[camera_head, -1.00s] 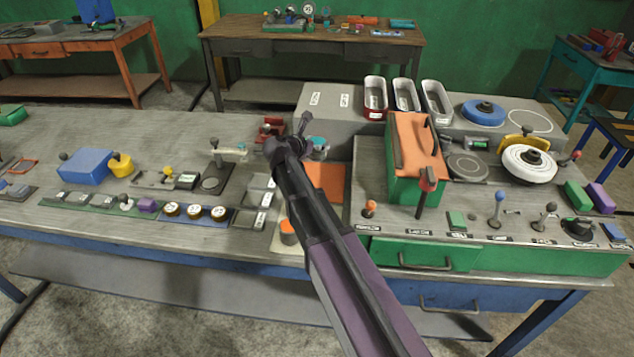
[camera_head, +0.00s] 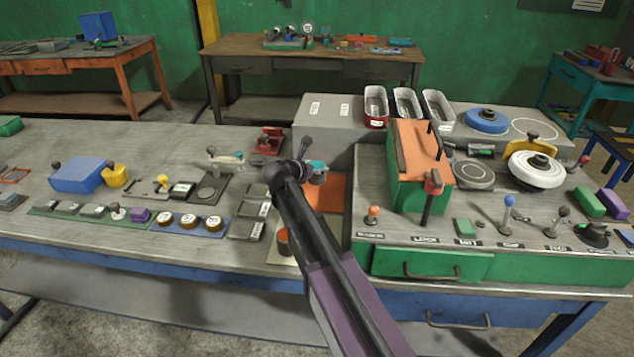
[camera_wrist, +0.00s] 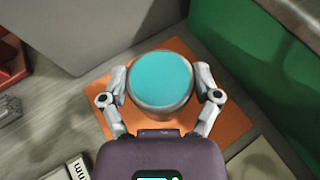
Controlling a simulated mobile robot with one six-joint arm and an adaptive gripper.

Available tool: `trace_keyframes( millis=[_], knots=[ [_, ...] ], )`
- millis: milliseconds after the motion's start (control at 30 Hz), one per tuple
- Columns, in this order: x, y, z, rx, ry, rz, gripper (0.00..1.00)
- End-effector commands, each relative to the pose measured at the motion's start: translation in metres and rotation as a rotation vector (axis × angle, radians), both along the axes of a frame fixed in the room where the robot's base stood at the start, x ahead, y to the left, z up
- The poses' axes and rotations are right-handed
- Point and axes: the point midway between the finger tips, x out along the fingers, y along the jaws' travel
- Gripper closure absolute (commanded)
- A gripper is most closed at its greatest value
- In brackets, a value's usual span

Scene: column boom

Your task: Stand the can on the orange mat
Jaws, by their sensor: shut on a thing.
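The can is grey-sided with a teal top (camera_wrist: 160,80). In the wrist view it sits between the two fingers of my gripper (camera_wrist: 160,92), which is shut on it from both sides. In the head view the can's teal part (camera_head: 318,168) shows just past my gripper (camera_head: 310,172); my arm hides much of the rest. The orange mat (camera_head: 328,192) lies on the bench below and also shows around the can in the wrist view (camera_wrist: 228,122). The can looks upright over the mat. I cannot tell whether its base touches it.
A green box with an orange top (camera_head: 405,180) stands close on the right. A grey raised block (camera_head: 325,130) is behind the mat. A red object (camera_head: 268,140) sits at the back left. An orange-topped cylinder (camera_head: 283,240) stands on a pale pad in front.

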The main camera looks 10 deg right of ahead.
Motion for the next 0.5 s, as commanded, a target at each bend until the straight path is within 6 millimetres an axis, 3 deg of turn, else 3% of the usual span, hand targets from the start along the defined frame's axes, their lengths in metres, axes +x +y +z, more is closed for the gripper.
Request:
trace_keyframes(
  millis=[500],
  knots=[
    [0.0,0.0007,-0.005,-0.001,0.0,0.001,0.78]
  ],
)
